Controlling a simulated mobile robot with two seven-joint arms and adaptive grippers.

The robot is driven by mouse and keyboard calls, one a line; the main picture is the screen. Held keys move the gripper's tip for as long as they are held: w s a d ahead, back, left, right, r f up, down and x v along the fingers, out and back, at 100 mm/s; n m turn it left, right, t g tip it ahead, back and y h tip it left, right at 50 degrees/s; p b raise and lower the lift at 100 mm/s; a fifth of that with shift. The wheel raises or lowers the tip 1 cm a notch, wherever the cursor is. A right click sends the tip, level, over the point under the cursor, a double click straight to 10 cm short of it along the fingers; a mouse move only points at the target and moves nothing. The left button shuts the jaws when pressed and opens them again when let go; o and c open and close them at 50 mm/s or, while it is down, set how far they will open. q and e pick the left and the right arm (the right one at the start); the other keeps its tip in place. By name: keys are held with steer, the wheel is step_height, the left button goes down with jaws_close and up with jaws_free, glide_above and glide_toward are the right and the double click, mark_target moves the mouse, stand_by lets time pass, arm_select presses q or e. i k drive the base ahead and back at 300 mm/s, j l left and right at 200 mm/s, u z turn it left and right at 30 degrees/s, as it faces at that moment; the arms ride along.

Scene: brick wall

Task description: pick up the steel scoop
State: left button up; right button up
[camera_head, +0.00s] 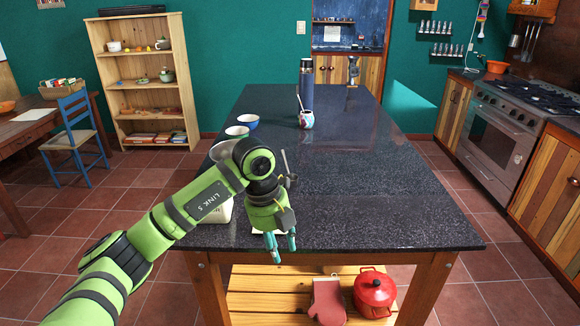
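My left gripper (281,245) hangs fingers-down over the front edge of the dark stone worktop (385,205). Its two teal fingertips are apart, and I see nothing between them. A thin grey metal piece (285,160) stands up just behind the gripper's wrist; it may be the steel scoop, but the arm hides its lower part and I cannot tell. A light handle (299,96) leans out of a patterned mug (306,119) farther back. My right gripper is not in view.
A white container (224,211) is partly behind my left arm. A dark flask (307,80) stands farther back. A red pot (374,292) sits on the lower shelf. The worktop's right side is clear.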

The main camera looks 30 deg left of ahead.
mark_target(294, 179)
steer(key=i+j, duration=0.55)
steer(key=i, duration=0.15)
steer(key=i+j, duration=0.5)
steer(key=i, duration=0.15)
